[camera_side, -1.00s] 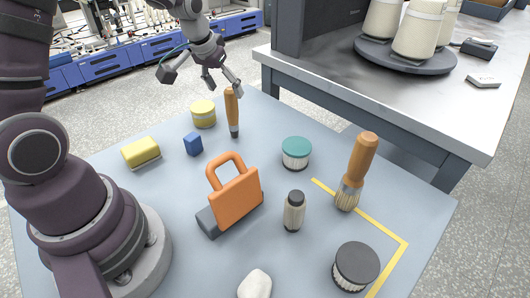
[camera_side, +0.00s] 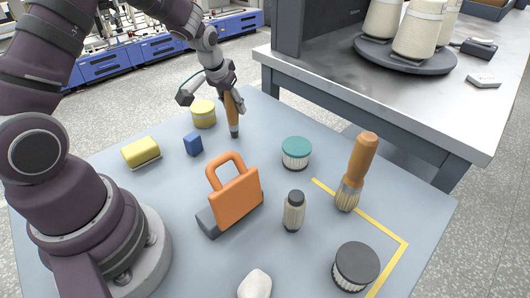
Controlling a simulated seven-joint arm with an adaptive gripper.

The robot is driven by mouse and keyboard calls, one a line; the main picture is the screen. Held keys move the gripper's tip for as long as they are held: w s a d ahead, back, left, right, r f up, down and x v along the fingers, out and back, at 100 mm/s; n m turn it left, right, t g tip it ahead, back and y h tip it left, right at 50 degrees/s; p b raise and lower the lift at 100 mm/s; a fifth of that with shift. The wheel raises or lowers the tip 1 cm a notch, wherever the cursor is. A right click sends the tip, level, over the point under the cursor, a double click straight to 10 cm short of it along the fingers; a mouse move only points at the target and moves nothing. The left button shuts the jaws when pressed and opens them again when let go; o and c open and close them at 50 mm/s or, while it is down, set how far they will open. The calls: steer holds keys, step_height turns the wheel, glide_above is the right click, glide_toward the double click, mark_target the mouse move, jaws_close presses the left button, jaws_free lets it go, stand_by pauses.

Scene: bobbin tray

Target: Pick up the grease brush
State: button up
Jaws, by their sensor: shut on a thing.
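A slim brush-like tool (camera_side: 233,122) stands upright near the table's back edge, with an orange-brown wooden handle and a dark lower end. My gripper (camera_side: 229,99) has come down over the top of its handle and is shut on it. Part of the handle is hidden by the fingers. The dark end appears to be still at the table surface. A second, larger brush (camera_side: 362,160) with a thick wooden handle and pale bristles stands at the right, well apart from my gripper.
A yellow-lidded jar (camera_side: 203,114) stands just left of the held tool, with a blue block (camera_side: 193,144) and yellow sponge (camera_side: 141,152) nearby. A teal-lidded jar (camera_side: 296,153), orange-handled case (camera_side: 236,200), small bottle (camera_side: 294,212) and dark-lidded jar (camera_side: 356,267) stand further forward.

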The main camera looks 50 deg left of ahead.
jaws_close()
